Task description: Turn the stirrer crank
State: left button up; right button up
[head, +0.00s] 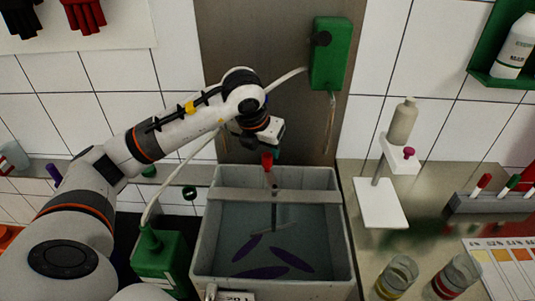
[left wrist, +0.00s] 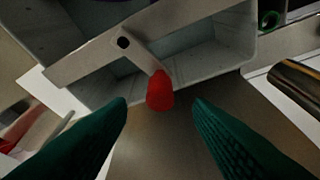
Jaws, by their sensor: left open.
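The stirrer crank has a red knob (head: 267,161) above the bar across a grey vat (head: 199,258). In the left wrist view the red knob (left wrist: 160,91) hangs at the end of a pale crank arm (left wrist: 146,57). My left gripper (head: 274,148) is above and close to the knob, its fingers partly hidden by its own body. In the left wrist view the green fingers (left wrist: 160,102) are spread on either side of the knob, with gaps at both sides. A stirrer shaft (head: 275,210) goes down into the vat's liquid. My right gripper does not show.
Purple elongated shapes (head: 264,272) lie in the vat. A green box (head: 329,54) is on the wall panel behind. A green canister (head: 160,262) with a hose stands left of the vat. A white stand (head: 380,203), jars (head: 396,276) and a tube rack (head: 490,203) occupy the right counter.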

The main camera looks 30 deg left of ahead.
aim_at(267, 155)
pick_arm(q)
jog(key=shift+x, duration=2.5)
grip_shut()
